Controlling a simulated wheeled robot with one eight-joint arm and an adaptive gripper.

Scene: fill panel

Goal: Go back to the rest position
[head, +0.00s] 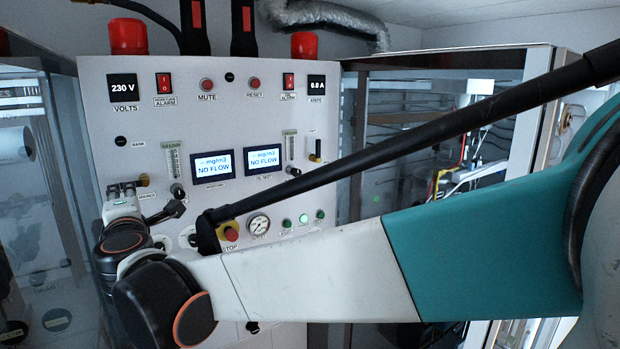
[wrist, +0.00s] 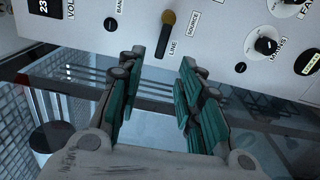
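My gripper (head: 125,189) is at the left side of the grey control panel (head: 225,115), low and near its left edge. In the wrist view my gripper (wrist: 164,60) has its two teal-padded fingers apart, with nothing held between them. A black selector lever with a yellow tip (wrist: 167,20) is on the panel just beyond the fingertips, between the LINE and SOURCE labels. The fingers appear clear of it. In the head view its yellow tip (head: 143,180) shows right beside the gripper. My arm crosses the lower panel and hides part of it.
The panel carries two NO FLOW displays (head: 212,165), a gauge (head: 258,224), a red stop button (head: 231,234) and several knobs. A glass-doored cabinet (head: 395,140) stands right of it. Glass panels (head: 35,190) are close on the left.

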